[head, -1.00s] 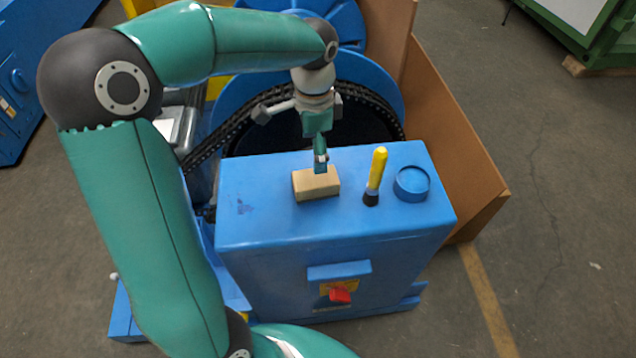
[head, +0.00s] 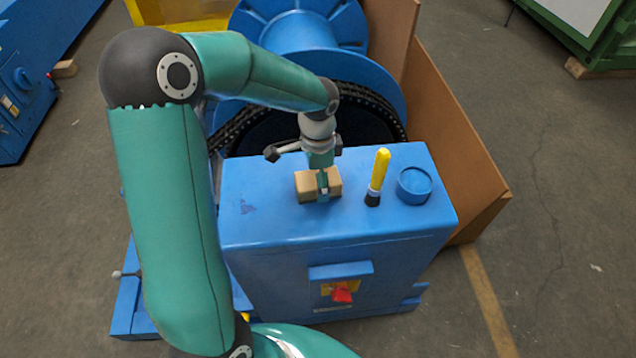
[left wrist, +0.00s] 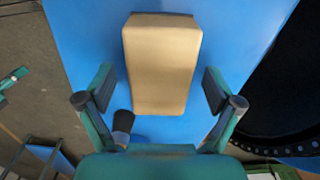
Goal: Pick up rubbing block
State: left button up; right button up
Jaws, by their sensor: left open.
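The rubbing block (head: 305,187) is a tan rectangular block lying on the blue cabinet top. In the left wrist view the block (left wrist: 161,65) lies between the open fingers of my left gripper (left wrist: 160,92), with a gap on each side. In the head view my left gripper (head: 322,184) is over the block and hides its middle.
A yellow-handled brush (head: 378,175) stands upright to the right of the block, with a round blue cup (head: 413,184) beyond it. A black chain on a large blue wheel (head: 385,75) is behind the cabinet (head: 270,225). A brown panel (head: 455,150) stands at the right.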

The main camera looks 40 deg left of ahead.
pick_arm(q)
jog(key=shift+c, duration=0.4)
jog(key=c, duration=1.2)
jog(key=shift+r, duration=0.2)
jog(key=shift+c, duration=0.2)
notch_tip(320, 180, up, 20)
jog(key=shift+f+p, duration=0.15)
jog(key=shift+p, duration=0.25)
